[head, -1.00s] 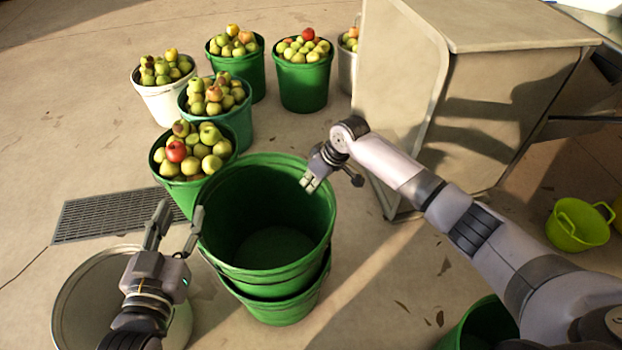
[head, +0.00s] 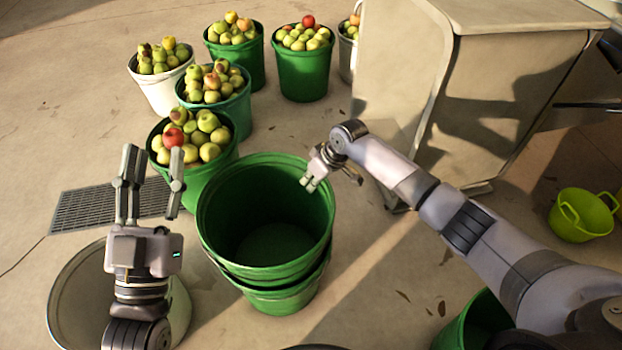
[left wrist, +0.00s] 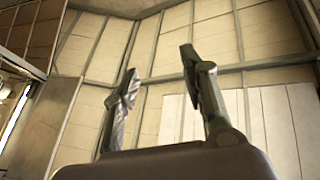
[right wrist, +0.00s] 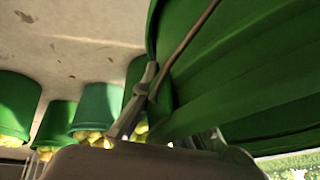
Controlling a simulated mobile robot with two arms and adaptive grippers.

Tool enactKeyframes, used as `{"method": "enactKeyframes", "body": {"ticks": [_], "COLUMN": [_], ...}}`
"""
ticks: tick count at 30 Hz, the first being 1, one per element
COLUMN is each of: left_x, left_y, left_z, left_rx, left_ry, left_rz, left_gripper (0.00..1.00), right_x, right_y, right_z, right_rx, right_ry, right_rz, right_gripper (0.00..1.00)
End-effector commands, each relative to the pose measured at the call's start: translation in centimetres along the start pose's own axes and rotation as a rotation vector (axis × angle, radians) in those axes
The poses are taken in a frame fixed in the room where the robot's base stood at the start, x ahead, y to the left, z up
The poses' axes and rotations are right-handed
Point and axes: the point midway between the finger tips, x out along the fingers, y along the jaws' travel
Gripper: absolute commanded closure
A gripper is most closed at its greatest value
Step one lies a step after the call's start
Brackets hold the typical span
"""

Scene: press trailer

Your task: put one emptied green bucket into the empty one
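A green bucket (head: 265,215) sits nested inside another green bucket (head: 270,300) at the centre of the head view. The upper one is empty. My right gripper (head: 332,182) is at its right rim, one finger over the inside and the other outside. Its fingers are spread, and no grip on the rim shows. In the right wrist view a green bucket wall (right wrist: 240,80) fills the right side and partly hides a finger. My left gripper (head: 152,172) is open and empty, left of the stack. Its spread fingers show in the left wrist view (left wrist: 160,85).
Several buckets full of apples (head: 190,150) stand behind the stack. A pale open bucket (head: 75,285) stands below my left gripper. A large beige box (head: 480,100) is at the back right. A yellow-green tub (head: 580,215) and another green bucket (head: 475,325) are at right.

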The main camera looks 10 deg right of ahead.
Motion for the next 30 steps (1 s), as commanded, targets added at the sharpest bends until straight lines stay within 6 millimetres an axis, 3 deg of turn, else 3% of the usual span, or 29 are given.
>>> {"method": "enactKeyframes", "body": {"ticks": [15,30], "left_x": [-1.0,-1.5], "left_y": [0.6,0.7], "left_z": [-5.3,-6.6], "left_rx": [-0.014,-0.018], "left_ry": [0.302,0.378], "left_rz": [0.012,0.015], "left_gripper": [0.6,0.6], "right_x": [2.1,2.5], "right_y": [0.3,0.3], "right_z": [0.7,0.9], "right_rx": [0.002,0.001], "right_ry": [0.005,0.005], "right_rz": [-0.002,-0.002], "right_gripper": [1.0,1.0]}}
